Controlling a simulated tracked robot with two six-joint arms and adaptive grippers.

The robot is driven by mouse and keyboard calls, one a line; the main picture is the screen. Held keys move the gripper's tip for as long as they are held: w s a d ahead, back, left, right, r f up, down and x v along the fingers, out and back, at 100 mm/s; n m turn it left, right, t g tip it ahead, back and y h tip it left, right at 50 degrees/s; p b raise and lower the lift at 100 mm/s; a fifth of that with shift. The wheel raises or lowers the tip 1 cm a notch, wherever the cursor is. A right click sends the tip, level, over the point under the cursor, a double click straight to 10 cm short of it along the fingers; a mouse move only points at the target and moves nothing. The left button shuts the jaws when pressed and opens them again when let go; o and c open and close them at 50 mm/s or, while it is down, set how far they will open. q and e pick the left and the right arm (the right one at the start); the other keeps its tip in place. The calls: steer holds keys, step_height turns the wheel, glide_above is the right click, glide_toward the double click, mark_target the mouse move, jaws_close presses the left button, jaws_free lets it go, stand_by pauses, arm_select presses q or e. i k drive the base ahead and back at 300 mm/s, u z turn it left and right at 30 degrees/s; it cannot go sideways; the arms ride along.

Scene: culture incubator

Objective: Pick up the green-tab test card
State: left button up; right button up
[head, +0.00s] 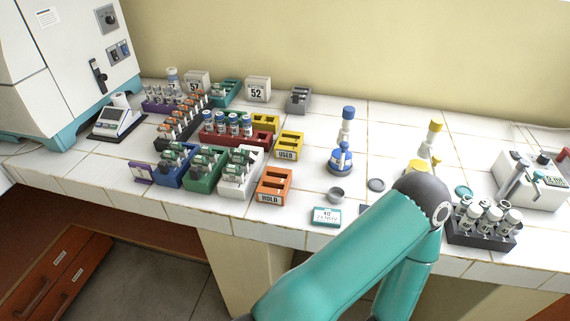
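Several small items with green tops stand in the blue rack (168,180), the green rack (203,183) and the white rack (237,187) at the left front of the bench. They are too small to tell which is the green-tab test card. A flat teal-and-white labelled piece (326,217) lies near the bench's front edge. One teal arm of mine crosses the lower middle, its elbow over the bench and its far link bending down out of frame. Neither gripper shows.
An orange HOLD tray (274,186) and a yellow USED tray (289,146) stand right of the racks. A blue-capped bottle (346,128) stands mid-bench. A dark vial rack (481,233) is at right. Bare tiles lie between the trays and bottle.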

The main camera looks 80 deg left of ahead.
mark_target(232, 173)
steer(key=u, duration=0.1)
steer(key=k, duration=1.75)
steer(key=u, duration=0.9)
steer(key=i, duration=0.95)
steer(key=u, duration=0.15)
